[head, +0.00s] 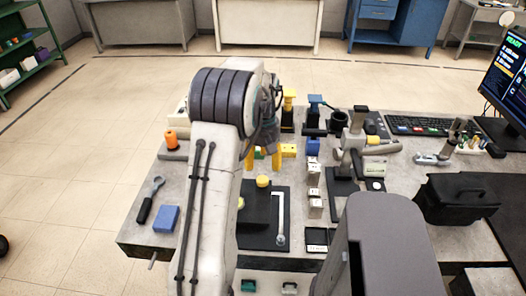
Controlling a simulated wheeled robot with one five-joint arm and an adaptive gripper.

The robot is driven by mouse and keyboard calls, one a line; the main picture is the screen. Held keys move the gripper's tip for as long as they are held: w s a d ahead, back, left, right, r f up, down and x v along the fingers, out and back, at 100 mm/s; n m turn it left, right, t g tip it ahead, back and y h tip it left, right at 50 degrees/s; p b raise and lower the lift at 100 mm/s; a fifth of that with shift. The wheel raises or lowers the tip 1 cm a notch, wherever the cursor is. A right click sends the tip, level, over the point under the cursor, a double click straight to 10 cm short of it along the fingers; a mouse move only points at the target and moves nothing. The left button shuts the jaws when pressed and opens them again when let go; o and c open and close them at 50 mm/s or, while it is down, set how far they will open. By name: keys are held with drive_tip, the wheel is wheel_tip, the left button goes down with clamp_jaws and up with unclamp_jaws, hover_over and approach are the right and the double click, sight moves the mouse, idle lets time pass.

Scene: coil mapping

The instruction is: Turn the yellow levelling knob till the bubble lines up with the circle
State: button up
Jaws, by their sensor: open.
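A yellow knob (263,182) stands on a dark plate on the bench, just left of a pale L-shaped strip (280,215). A small round spot (281,239) shows at the strip's near end. I cannot make out a bubble or whether it lines up with a circle. A second small yellow piece (240,203) shows at my arm's edge, partly hidden. My gripper (263,161) has two yellow fingers, spread apart with nothing seen between them. It appears above and beyond the yellow knob in the picture, not clearly touching it.
Several white blocks (314,190) stand in a row right of the plate. A microscope-like stand (354,150) and a black case (457,199) are further right.

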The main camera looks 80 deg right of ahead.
drive_tip(key=shift+r, duration=1.85)
drive_tip(key=a+f+m, duration=0.2)
drive_tip(key=m, duration=0.1)
drive_tip(key=a+f+m+y, duration=0.1)
drive_tip(key=a+f+m, duration=0.1)
drive_tip(key=shift+w+a+f+m, duration=0.15)
drive_tip(key=shift+f+m, duration=0.25)
drive_tip(key=shift+m, duration=0.5)
drive_tip(key=a, duration=0.2)
drive_tip(key=w+a, duration=0.1)
drive_tip(key=a, duration=0.1)
drive_tip(key=shift+w+a, duration=0.1)
drive_tip(key=shift+a, duration=0.25)
drive_tip(key=w+a+r+n+t, duration=0.1)
drive_tip(key=w+a+r+n, duration=0.2)
drive_tip(key=a, duration=0.9)
drive_tip(key=w+a+r+n+t, duration=0.1)
drive_tip(key=w+a+r+n, duration=0.3)
drive_tip(key=w+a+n, duration=0.4)
drive_tip(key=w+a+r+n+t+h, duration=0.1)
drive_tip(key=w+a+r+n, duration=0.3)
drive_tip(key=a, duration=1.2)
drive_tip(key=shift+w+n+t, duration=0.4)
drive_tip(key=shift+w+n, duration=0.7)
drive_tip(key=shift+w, duration=1.05)
